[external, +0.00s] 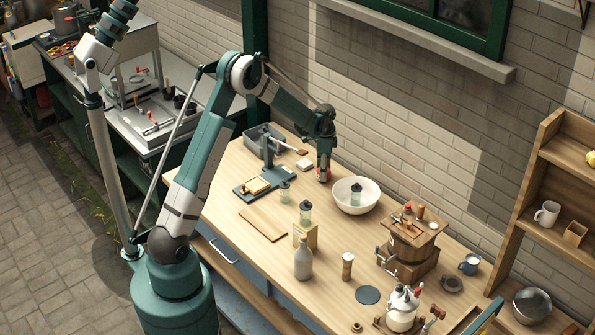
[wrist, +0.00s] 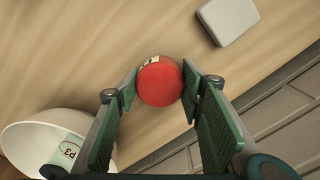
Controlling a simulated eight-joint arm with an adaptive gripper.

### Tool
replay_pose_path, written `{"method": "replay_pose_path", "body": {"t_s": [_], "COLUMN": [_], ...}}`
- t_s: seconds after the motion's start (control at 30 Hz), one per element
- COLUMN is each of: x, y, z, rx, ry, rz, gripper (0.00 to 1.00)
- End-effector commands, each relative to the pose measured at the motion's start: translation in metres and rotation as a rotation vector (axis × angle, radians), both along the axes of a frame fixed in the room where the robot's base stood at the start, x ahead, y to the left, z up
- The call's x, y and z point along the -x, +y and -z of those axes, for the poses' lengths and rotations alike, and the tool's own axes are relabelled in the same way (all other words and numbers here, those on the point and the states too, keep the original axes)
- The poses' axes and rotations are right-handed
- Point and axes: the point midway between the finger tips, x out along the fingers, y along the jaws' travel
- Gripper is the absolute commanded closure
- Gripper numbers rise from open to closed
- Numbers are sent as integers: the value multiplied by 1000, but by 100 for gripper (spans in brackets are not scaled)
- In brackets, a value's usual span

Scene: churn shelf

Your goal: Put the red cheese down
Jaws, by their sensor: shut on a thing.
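The red cheese (wrist: 160,84) is a small round red piece with a pale label on its edge, seen from above in the wrist view. My gripper (wrist: 160,92) is shut on it, one finger on each side. In the external view the red cheese (external: 324,174) shows at the tip of my gripper (external: 324,166), over the far side of the wooden table (external: 237,178), left of the white bowl. I cannot tell whether the cheese touches the table or hangs just above it.
A white bowl (external: 367,205) with a labelled jar (external: 355,194) inside stands close on the right. A small pale block (external: 304,164) lies just left. The brick wall (external: 375,130) runs behind.

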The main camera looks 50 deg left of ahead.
Motion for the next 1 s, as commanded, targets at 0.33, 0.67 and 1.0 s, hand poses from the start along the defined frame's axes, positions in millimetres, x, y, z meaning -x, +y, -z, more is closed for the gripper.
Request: {"method": "replay_pose_path", "body": {"t_s": [0.33, 0.67, 1.0], "x": [0, 0, 0], "y": [0, 0, 0], "z": [3, 5, 4], "rx": [0, 0, 0], "ry": [0, 0, 0], "rz": [0, 0, 0], "gripper": [76, 47, 47]}}
